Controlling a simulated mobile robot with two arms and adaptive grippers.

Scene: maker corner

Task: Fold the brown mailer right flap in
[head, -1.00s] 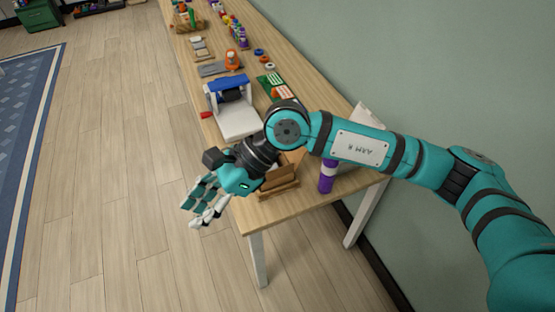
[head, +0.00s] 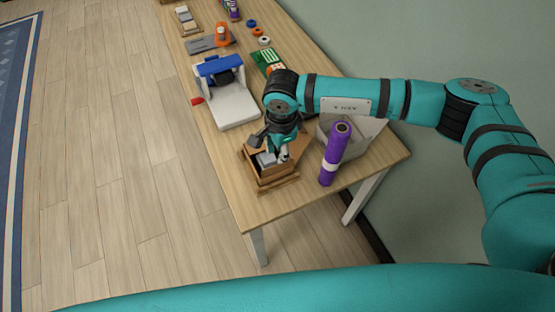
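The brown mailer (head: 272,182) is an open box near the front end of the wooden table. A brown panel shows at its right side, beside my gripper, and looks raised or slanting outward. A grey item seems to lie inside, but the fingers make this hard to tell. My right gripper (head: 277,157) points down over the mailer's opening, its fingertips at or just inside the right part. The wrist and fingers hide the box's back, and I cannot tell whether they touch the flap or how far apart they are. My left gripper is out of view.
A purple roll (head: 335,154) stands close to the right of the mailer, before a pale grey bin (head: 366,132). A white and blue machine (head: 232,103) stands behind left. Tape rolls and an orange tool (head: 222,35) lie farther back. The table's front corner (head: 245,222) is bare.

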